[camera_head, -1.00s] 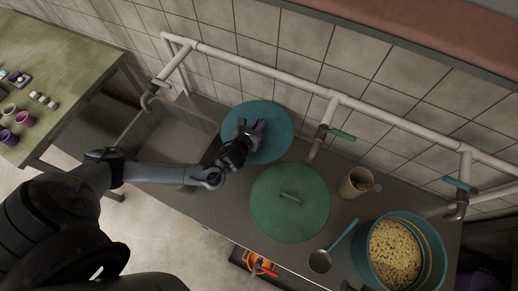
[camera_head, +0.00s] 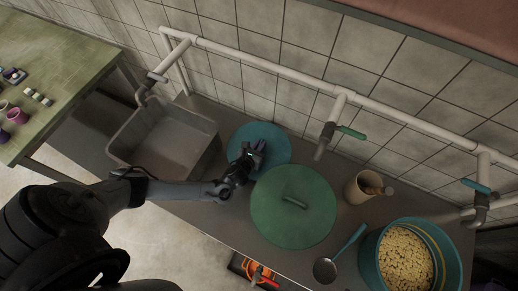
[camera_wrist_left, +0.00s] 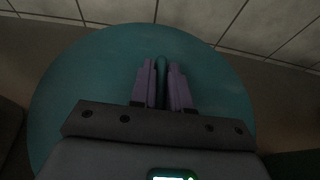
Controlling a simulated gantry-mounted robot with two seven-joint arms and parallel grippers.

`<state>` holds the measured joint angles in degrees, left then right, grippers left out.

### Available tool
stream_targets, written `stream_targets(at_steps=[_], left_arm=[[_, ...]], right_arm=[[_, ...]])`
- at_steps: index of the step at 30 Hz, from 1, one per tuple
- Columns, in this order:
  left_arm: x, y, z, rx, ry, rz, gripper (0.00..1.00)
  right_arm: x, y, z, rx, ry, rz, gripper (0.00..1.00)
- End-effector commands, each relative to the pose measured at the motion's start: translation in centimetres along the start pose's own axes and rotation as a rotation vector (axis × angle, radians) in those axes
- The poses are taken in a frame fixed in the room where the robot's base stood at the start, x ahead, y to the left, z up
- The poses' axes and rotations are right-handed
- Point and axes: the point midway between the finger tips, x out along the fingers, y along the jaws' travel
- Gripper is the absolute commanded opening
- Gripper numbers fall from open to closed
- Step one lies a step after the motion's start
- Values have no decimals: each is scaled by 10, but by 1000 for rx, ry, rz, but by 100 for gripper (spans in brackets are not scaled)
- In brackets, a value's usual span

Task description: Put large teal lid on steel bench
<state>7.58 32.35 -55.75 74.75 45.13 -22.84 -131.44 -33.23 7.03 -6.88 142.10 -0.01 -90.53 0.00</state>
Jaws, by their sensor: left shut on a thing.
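The large teal lid (camera_head: 268,134) is a round disc at the back of the steel bench (camera_head: 222,228), between the basin and the green lid. My left gripper (camera_head: 257,149) is above it and shut on its handle. In the left wrist view, the two purple fingers (camera_wrist_left: 161,88) close on the handle, with the teal lid (camera_wrist_left: 95,75) spread flat beneath. The lid is at or just above the bench; I cannot tell if it touches. Its front edge is partly hidden by my gripper and the green lid. My right gripper is not in view.
A green lid (camera_head: 280,228) lies just in front and right. A grey basin (camera_head: 126,133) stands left. A brown cup (camera_head: 353,189), a ladle (camera_head: 325,271) and a teal pot (camera_head: 371,272) of beans are right. A pipe (camera_head: 270,65) with taps runs along the back.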

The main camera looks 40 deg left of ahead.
Motion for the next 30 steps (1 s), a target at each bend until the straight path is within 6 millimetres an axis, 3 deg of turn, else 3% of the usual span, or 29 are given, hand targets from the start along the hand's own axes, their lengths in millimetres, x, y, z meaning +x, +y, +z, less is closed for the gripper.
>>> stream_targets(at_steps=[5,18,19,23,30], left_arm=[[9,0,-22,-1,0,1,0],[11,0,-26,0,0,0,0],[10,0,-26,0,1,0,21],[10,0,-26,0,1,0,41],[10,0,-26,0,1,0,42]], right_arm=[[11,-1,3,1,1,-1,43],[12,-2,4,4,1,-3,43],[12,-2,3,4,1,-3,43],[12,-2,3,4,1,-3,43],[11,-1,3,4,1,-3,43]])
